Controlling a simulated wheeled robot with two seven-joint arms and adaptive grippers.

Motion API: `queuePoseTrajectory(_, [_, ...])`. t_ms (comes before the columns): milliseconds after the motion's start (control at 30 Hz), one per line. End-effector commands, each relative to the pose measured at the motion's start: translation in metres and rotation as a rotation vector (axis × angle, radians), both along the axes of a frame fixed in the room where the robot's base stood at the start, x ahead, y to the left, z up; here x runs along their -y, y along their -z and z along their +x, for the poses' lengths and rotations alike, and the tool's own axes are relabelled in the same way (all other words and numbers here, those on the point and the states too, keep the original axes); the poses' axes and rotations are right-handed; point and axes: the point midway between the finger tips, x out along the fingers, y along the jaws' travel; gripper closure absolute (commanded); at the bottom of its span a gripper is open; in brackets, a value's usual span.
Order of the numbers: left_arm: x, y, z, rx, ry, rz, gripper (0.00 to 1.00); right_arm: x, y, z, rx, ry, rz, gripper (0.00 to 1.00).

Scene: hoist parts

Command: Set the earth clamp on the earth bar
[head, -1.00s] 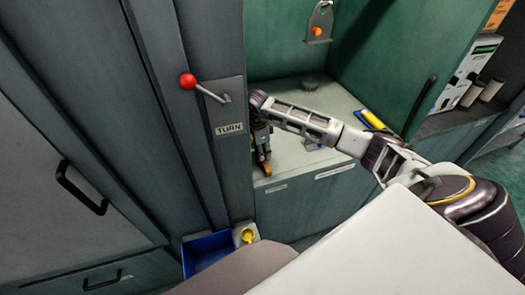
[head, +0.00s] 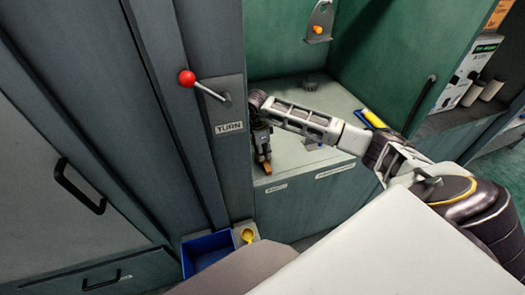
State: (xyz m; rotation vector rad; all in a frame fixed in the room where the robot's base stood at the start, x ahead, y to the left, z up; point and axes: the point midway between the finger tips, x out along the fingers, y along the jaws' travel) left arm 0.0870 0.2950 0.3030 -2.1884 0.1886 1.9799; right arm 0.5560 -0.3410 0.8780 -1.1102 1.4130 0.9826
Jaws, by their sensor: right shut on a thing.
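My right gripper (head: 264,158) reaches in from the right over the front edge of the recess shelf, fingers pointing down. It is shut on a small orange-brown piece (head: 265,168), which looks like the earth clamp; the fingers hide most of it. The piece is at the shelf's front edge; I cannot tell whether it touches anything. The earth bar cannot be made out for certain; the gripper and arm cover part of the shelf. My left gripper is out of view.
A lever with a red ball (head: 186,77) sticks out left of the recess, above a TURN label (head: 229,127). A blue bin (head: 207,250) and a yellow part (head: 247,235) are below. A bracket (head: 319,22) is on the back wall. A yellow object (head: 374,118) lies at the shelf's right.

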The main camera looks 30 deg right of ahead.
Motion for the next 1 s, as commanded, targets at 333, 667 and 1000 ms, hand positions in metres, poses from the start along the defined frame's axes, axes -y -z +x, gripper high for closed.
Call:
queuePoseTrajectory(333, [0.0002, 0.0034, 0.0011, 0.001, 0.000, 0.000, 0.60, 0.0004, 0.0031, 0.0004, 0.001, 0.001, 0.000, 0.95])
queuePoseTrajectory(667, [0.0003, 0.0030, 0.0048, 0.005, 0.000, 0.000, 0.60, 0.0004, 0.0030, 0.0004, 0.001, 0.001, 0.000, 0.57])
queuePoseTrajectory(1000, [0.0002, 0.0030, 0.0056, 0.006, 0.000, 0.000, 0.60, 0.0003, 0.0032, 0.0002, 0.001, 0.001, 0.000, 0.40])
